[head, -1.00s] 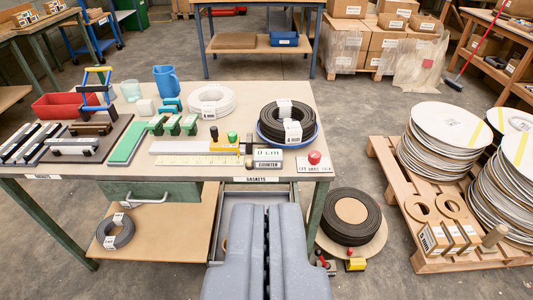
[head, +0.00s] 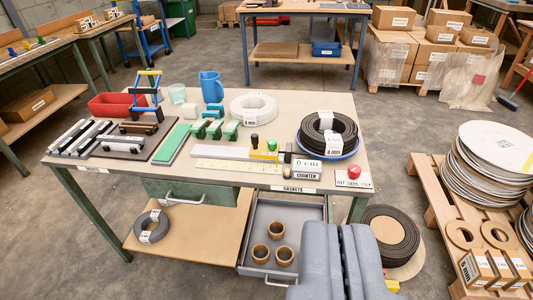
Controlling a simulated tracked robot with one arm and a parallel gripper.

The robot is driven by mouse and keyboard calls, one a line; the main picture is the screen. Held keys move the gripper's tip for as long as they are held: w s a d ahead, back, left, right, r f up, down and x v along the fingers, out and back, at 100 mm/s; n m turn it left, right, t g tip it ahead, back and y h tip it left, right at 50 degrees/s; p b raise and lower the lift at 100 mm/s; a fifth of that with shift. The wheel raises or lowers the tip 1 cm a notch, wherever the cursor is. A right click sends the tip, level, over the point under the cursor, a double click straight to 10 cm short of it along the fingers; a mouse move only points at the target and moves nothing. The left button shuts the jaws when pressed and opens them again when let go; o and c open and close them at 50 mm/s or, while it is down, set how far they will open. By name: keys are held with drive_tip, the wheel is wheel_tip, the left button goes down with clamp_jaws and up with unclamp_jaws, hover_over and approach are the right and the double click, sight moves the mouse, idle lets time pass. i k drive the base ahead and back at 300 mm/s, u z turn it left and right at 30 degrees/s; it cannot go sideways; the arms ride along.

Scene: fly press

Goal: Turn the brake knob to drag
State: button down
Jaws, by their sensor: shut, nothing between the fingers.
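My gripper (head: 346,228) shows at the bottom, right of centre, as two thick grey fingers pressed together with nothing between them. It is in front of the workbench (head: 330,110) and touches nothing that I can see. No knob is legibly marked as a brake. On the bench are a small black knob (head: 254,140) and a green knob (head: 272,145) by a yellow and metal measuring device. A red knob (head: 354,171) sits on a labelled plate at the front right corner. I cannot tell whether any of these is the brake knob.
An open grey drawer (head: 249,235) under the bench holds three brown rings. A black hose coil in a blue dish (head: 325,150) and a counter box (head: 306,168) are on the bench. A pallet (head: 432,205) with stacked discs stands right. Bare floor lies front left.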

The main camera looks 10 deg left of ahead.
sight(354, 171)
drive_tip(key=z, duration=0.1)
drive_tip(key=k, duration=0.4)
drive_tip(key=u, duration=0.5)
drive_tip(key=i, duration=1.45)
drive_tip(key=z, duration=0.45)
